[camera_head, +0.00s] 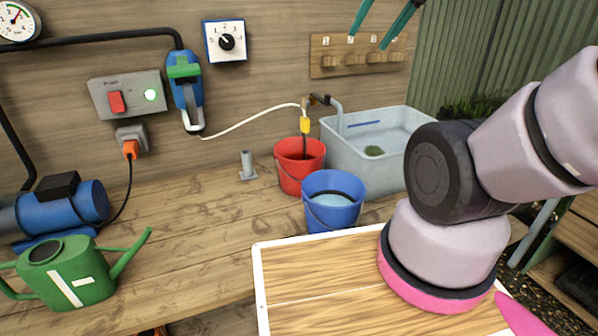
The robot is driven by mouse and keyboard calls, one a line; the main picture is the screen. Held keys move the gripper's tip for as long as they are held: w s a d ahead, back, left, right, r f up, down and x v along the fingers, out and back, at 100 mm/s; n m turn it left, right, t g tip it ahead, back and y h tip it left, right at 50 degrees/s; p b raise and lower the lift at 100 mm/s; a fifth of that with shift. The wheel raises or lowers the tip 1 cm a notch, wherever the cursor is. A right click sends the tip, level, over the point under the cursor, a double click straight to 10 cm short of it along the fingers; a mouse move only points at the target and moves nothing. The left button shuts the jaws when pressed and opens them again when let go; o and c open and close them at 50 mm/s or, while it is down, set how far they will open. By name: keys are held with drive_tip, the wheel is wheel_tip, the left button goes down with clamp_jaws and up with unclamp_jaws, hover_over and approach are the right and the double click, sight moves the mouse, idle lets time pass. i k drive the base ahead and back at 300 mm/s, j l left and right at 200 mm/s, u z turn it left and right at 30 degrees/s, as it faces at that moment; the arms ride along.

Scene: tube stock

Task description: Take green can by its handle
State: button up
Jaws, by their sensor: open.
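The green watering can (70,275) stands upright on the wooden bench at the lower left. It has a white mark on its side and a round dark opening on top. Its spout points up and to the right. Its handle (8,287) is on the left and is partly cut off by the picture's edge. My arm reaches in at the right, well apart from the can. My gripper is not in view.
A blue pump (85,205) sits just behind the can. A red bucket (293,176), a blue bucket (325,217) and a grey water basin (340,155) stand further right. A small grey post (247,168) stands on the bench. The bench between can and buckets is clear.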

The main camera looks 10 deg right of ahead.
sight(69, 274)
drive_tip(key=j+u, duration=0.15)
drive_tip(key=u, duration=1.05)
drive_tip(key=l+u, duration=0.1)
drive_tip(key=u, duration=0.55)
drive_tip(key=i+j, duration=0.2)
drive_tip(key=j, duration=0.15)
